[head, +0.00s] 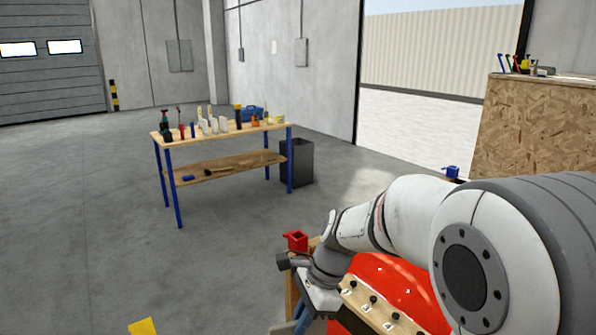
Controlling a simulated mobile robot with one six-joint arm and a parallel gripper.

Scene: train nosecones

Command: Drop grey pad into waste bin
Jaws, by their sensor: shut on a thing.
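The waste bin (301,165) is a dark grey, open-topped box on the floor behind the right end of the blue-legged workbench. My gripper (315,302) is low in the head view, at the end of my arm beside the red nosecone, well in front of the bin. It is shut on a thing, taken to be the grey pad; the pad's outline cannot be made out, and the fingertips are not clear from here.
The workbench (225,170), with several tools on top, stands between my left side and the bin. A red nosecone (385,275) and a numbered wooden board (365,300) lie under my arm. A chipboard-sided unit (530,130) is at right. Open floor lies ahead.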

